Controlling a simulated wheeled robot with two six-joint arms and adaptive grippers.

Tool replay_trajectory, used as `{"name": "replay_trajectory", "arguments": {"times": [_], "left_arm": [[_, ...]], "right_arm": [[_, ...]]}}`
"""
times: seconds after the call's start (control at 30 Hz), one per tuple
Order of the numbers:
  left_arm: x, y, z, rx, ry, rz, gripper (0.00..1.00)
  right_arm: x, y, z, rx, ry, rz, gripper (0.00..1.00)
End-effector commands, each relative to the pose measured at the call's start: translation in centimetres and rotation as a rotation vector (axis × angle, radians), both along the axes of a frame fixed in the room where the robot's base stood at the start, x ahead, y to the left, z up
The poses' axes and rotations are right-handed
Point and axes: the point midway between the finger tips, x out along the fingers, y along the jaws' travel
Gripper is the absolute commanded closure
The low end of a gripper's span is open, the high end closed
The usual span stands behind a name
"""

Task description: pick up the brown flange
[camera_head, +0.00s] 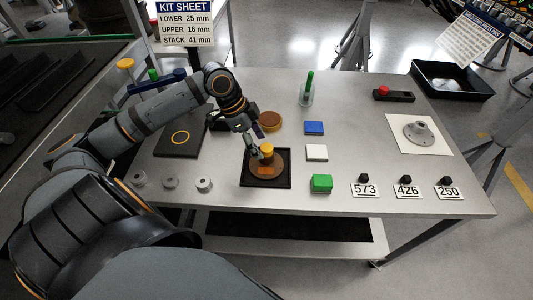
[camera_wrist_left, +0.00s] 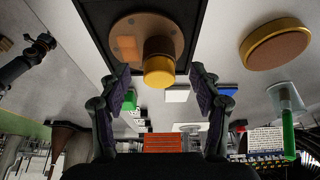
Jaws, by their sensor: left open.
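The brown flange (camera_head: 261,168) is a flat brown disc with an orange square patch and a raised yellow-topped hub. It lies in a square black tray (camera_head: 245,183) at the near middle of the table. The left wrist view shows the flange (camera_wrist_left: 130,28) and its hub at the top, just beyond the fingertips. My left gripper (camera_head: 255,149) is directly over the tray, beside the hub. Whether a finger touches the hub cannot be told. My right gripper is not in view.
A second brown disc with a gold rim (camera_head: 270,121) lies behind the tray. Blue (camera_head: 314,128), white (camera_head: 317,152) and green (camera_head: 321,184) blocks lie to its right. A clear cup (camera_head: 306,97) with a green stick stands behind. A grey flange (camera_head: 421,134) is far right.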

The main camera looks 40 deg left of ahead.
Motion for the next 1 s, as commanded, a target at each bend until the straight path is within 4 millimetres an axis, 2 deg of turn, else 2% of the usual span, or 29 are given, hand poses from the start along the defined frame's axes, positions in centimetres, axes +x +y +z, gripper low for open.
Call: {"name": "replay_trajectory", "arguments": {"times": [0.17,0.5,0.77,1.0], "left_arm": [[0.4,-0.8,-1.0,-0.009,-0.001,0.001,0.36],[1.2,-2.2,-4.4,-0.002,0.002,0.001,0.36],[1.3,-2.3,-4.6,-0.001,0.001,0.001,0.36],[1.3,-2.2,-4.5,0.0,0.001,0.0,0.69]], "right_arm": [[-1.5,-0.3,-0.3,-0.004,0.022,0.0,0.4],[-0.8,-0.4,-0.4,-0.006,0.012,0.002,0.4],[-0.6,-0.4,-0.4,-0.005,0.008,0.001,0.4],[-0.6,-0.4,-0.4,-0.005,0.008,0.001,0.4]]}}
